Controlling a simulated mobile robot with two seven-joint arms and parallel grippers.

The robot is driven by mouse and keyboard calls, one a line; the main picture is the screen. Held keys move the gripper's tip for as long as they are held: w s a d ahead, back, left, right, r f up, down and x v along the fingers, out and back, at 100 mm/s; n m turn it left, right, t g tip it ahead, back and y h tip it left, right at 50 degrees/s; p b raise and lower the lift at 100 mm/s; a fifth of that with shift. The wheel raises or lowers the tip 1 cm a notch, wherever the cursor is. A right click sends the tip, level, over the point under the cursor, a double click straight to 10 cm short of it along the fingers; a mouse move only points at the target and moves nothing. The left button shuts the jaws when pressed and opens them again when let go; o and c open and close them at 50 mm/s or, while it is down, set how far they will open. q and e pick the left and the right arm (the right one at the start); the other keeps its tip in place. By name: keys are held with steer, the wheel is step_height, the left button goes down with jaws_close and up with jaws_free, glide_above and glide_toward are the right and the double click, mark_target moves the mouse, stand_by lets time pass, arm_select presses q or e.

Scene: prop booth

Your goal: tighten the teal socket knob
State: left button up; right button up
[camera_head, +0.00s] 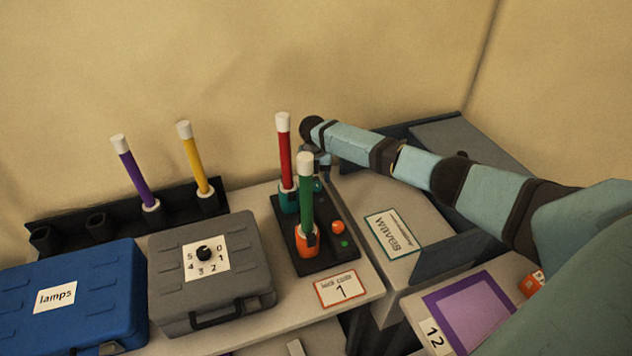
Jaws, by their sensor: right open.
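The teal socket (288,203) stands at the back of a black panel (327,262) and holds a red tube (284,150) with a white top, upright. A small teal knob (319,186) shows just right of this socket, partly hidden under my gripper. My right gripper (321,168) is open, right above or at the teal knob; I cannot tell if it touches. Its fingers are small and partly hidden behind the wrist. In front, an orange socket (306,240) holds a green tube (306,195), with an orange knob (337,227) on its right. My left gripper is out of view.
A grey case (255,245) with a dial and a blue "lamps" case (110,270) stand left. Behind them, a black rack (75,212) holds purple (133,172) and yellow (193,160) tubes. A "waves" card (393,232) and a purple panel (470,305) lie right, under my right arm.

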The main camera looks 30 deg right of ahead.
mark_target(316, 184)
steer(key=shift+f, duration=1.55)
steer(key=c, duration=0.9)
